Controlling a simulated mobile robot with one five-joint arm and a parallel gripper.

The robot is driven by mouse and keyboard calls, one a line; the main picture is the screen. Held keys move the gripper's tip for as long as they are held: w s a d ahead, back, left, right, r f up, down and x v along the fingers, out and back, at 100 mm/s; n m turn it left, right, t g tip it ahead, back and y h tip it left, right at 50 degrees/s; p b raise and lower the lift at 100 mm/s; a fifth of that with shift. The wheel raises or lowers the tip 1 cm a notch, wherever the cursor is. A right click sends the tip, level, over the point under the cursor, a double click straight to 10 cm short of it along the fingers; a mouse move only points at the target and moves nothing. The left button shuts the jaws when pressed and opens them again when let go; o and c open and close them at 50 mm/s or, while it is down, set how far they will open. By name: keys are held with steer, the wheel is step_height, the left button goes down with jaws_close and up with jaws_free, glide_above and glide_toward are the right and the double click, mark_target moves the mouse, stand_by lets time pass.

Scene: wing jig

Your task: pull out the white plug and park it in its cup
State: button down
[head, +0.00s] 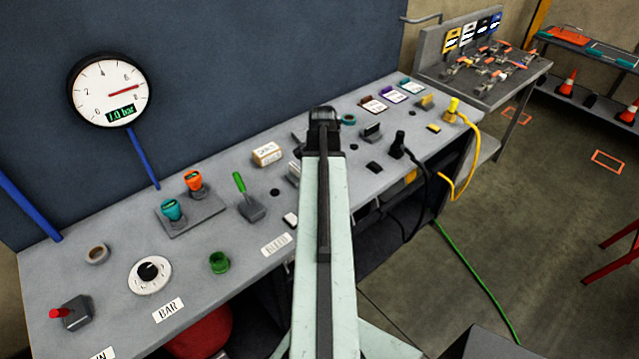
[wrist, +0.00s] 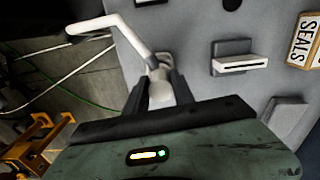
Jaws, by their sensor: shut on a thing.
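The white plug (wrist: 160,92) is between the two fingers of my gripper (wrist: 159,88) in the wrist view, with the fingers pressed on its sides. A thick white cable (wrist: 128,32) bends from it toward the upper left. I cannot tell whether the plug is still seated in a socket. In the head view my arm hides the gripper. A small white piece (head: 290,219) shows just left of the arm; I cannot tell if it is part of the plug.
A green-handled lever (head: 246,198) stands left of my arm. A black plug (head: 398,146) and yellow plug (head: 452,108) trail cables on the right.

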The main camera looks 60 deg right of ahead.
steer(key=shift+f, duration=0.25)
steer(key=c, duration=1)
jaws_free()
steer(key=shift+r, duration=0.1)
step_height(320, 180, up, 8)
steer(key=p, duration=0.8)
